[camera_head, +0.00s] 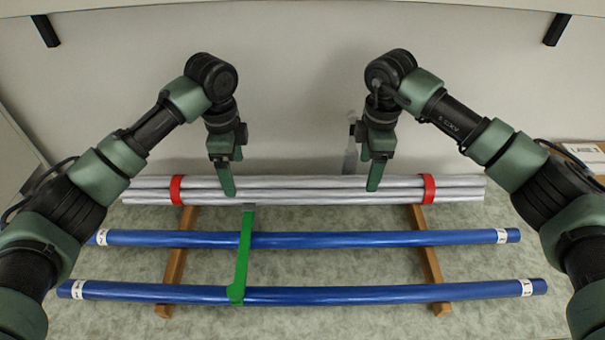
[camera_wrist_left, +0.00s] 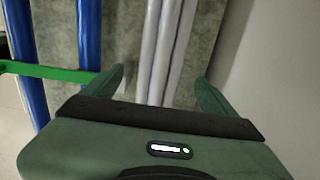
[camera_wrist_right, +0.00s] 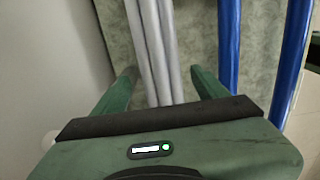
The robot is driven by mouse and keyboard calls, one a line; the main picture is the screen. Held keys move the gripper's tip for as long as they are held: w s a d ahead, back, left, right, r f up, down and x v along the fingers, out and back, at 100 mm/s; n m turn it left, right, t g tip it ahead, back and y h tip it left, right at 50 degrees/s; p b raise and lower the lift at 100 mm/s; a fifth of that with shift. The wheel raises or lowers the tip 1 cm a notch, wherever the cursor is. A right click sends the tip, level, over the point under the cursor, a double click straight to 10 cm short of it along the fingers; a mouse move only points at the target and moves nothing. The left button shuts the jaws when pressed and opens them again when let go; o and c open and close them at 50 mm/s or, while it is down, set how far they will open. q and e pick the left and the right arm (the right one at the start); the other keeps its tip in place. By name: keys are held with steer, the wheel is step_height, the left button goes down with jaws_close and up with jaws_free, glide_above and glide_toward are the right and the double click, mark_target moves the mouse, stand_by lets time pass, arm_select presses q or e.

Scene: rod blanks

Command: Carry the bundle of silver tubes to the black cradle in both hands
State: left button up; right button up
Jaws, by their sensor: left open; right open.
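The bundle of silver tubes (camera_head: 300,190) lies crosswise at the back of the speckled surface, with a red band (camera_head: 176,190) near its left end and another (camera_head: 429,188) near its right end. My left gripper (camera_head: 226,184) is open above the bundle, left of its middle. In the left wrist view the tubes (camera_wrist_left: 160,50) run between its spread fingers. My right gripper (camera_head: 375,180) is open above the bundle, right of its middle. In the right wrist view the tubes (camera_wrist_right: 155,50) also run between its fingers. I see no black cradle.
Two blue tubes, one nearer (camera_head: 350,294) and one farther (camera_head: 370,239), lie in front of the bundle on wooden bearers (camera_head: 175,262) (camera_head: 430,262). A green strip (camera_head: 242,262) crosses both blue tubes. A wall stands close behind.

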mark_target(238, 189)
arm_select(q)
steer(key=shift+w, duration=0.2)
arm_select(e)
steer(key=shift+w, duration=0.15)
arm_select(q)
steer(key=shift+s+r, duration=0.2)
steer(key=shift+s, duration=0.05)
arm_select(e)
steer(key=shift+s+r, duration=0.15)
steer(key=shift+s, duration=0.1)
arm_select(q)
steer(key=shift+w+f, duration=0.15)
steer(key=shift+f, duration=3.85)
arm_select(e)
steer(key=shift+w+f, duration=0.15)
steer(key=shift+f, duration=3.8)
arm_select(q)
steer(key=c, duration=1.5)
arm_select(e)
steer(key=c, duration=1.5)
arm_select(q)
steer(key=shift+r, duration=0.1)
jaws_close()
arm_select(e)
steer(key=shift+r, duration=0.1)
jaws_close()
